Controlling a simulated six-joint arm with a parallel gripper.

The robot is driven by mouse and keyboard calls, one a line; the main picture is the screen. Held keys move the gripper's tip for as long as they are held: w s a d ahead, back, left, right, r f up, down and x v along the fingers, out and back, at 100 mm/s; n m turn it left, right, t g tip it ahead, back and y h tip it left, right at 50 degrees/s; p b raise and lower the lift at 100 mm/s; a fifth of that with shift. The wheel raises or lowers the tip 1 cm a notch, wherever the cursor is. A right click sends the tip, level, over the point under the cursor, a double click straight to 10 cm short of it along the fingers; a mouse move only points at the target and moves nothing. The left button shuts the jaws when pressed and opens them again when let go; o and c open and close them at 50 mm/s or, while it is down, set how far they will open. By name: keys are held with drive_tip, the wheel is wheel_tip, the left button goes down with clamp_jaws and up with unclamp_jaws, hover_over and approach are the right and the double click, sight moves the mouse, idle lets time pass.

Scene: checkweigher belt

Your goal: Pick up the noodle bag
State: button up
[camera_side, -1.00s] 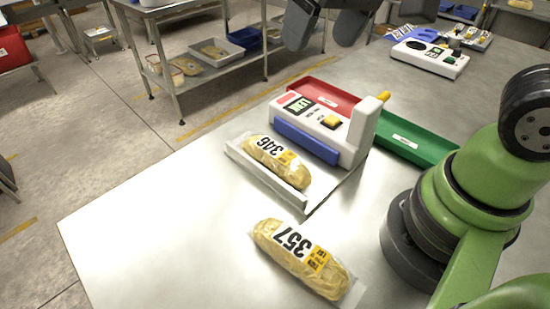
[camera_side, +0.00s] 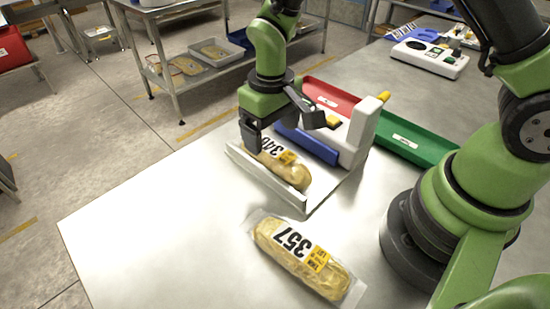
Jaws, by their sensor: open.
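A noodle bag labelled 346 (camera_side: 292,174) lies in the white tray of the checkweigher (camera_side: 300,200). My gripper (camera_side: 278,138) is open and low over this bag, with one finger at its left end and the other toward the machine's front. The gripper hides part of the bag, and I cannot tell whether the fingers touch it. A second noodle bag labelled 357 (camera_side: 300,257) lies on the bare table in front, clear of the gripper.
A red tray (camera_side: 330,97) stands behind the checkweigher and a green tray (camera_side: 415,140) to its right. The white machine body (camera_side: 362,125) and blue panel (camera_side: 312,146) stand close behind the gripper. The table's front left is clear.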

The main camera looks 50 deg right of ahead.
sight(275, 150)
drive_tip(key=f, duration=0.4)
drive_tip(key=shift+s+d+f, duration=0.15)
drive_tip(key=shift+d+f, duration=0.15)
drive_tip(key=shift+c, duration=0.2)
